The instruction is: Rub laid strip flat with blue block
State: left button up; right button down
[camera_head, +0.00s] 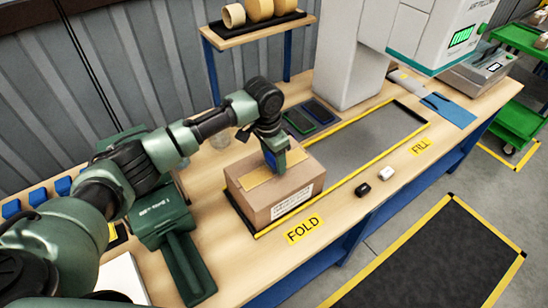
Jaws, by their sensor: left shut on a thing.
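A brown carton (288,201) stands on the bench in the yellow-edged FOLD area, with a white label on its front side. A tan-yellow strip (258,180) lies across its top. My left gripper (274,160) comes down over the carton's top near the strip. It is shut on the blue block (270,159), of which only a little shows between the fingers. The block is at or just above the top; I cannot tell whether it touches. Part of the strip is hidden behind the gripper. My right gripper is out of view.
A green tape dispenser (165,220) stands left of the carton. Several blue pieces (37,196) sit at the far left. Two small blocks, black (363,188) and white (386,174), lie to the right. A white machine column (350,60) stands behind. The grey FILL area (375,135) is clear.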

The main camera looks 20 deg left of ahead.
pick_arm(q)
jog(key=shift+f, duration=0.35)
dwell(0.4)
